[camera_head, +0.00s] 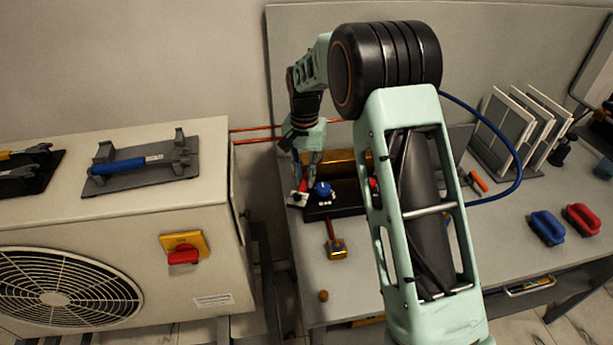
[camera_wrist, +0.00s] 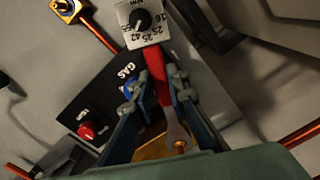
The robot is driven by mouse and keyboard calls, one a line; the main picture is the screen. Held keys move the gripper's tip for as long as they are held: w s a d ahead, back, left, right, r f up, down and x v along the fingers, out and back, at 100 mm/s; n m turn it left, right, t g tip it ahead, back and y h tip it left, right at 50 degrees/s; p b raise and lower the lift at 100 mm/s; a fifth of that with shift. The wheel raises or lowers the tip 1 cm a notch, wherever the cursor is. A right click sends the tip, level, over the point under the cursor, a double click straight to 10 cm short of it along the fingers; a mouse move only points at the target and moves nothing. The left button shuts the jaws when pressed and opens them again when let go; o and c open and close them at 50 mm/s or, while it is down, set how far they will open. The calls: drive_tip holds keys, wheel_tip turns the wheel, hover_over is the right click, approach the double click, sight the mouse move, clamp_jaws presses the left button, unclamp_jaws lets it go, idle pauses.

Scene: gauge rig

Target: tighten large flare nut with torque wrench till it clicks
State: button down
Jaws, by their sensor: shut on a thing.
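My gripper (camera_head: 304,168) is low over the left part of the bench. In the wrist view its blue-grey fingers (camera_wrist: 161,97) are shut on a red-handled tool (camera_wrist: 155,72). The tool's grey metal end reaches back under the palm, near a small brass-coloured round part (camera_wrist: 180,147); I cannot tell whether they touch. A white plate with a black dial (camera_wrist: 142,19) marked in Nm lies at the handle's far end; I cannot tell whether it is joined to the tool. Which part is the large flare nut is unclear. A blue-handled wrench (camera_head: 130,164) lies in a grey cradle on the outdoor unit.
A dark panel carries a blue knob marked GAS (camera_wrist: 129,87) and a red knob (camera_wrist: 86,131). Copper pipes (camera_head: 255,134) run from the outdoor unit (camera_head: 100,235) to the bench. A blue hose (camera_head: 505,140) curves at right. Blue (camera_head: 547,228) and red blocks stand on the bench.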

drive_tip(key=shift+w+a+m+p, duration=0.2)
drive_tip(key=shift+a+m, duration=0.35)
drive_tip(key=shift+w+a+m+p, duration=0.15)
drive_tip(key=shift+a+m, duration=0.4)
idle(0.6)
drive_tip(key=shift+s+d+n, duration=0.3)
drive_tip(key=shift+d+n, duration=0.65)
drive_tip(key=shift+n, duration=0.05)
idle(0.5)
drive_tip(key=shift+s+a+b, duration=0.2)
drive_tip(key=shift+s+b, duration=0.15)
drive_tip(key=shift+s, duration=0.45)
drive_tip(key=shift+s+a+b, duration=0.25)
drive_tip(key=shift+s+b, duration=0.05)
drive_tip(key=shift+s, duration=0.5)
drive_tip(key=shift+s+a+b, duration=0.2)
drive_tip(key=shift+s+b, duration=0.15)
drive_tip(key=shift+s, duration=0.45)
drive_tip(key=shift+r, duration=0.2)
drive_tip(key=shift+r+p, duration=1.55)
drive_tip(key=shift+r, duration=0.5)
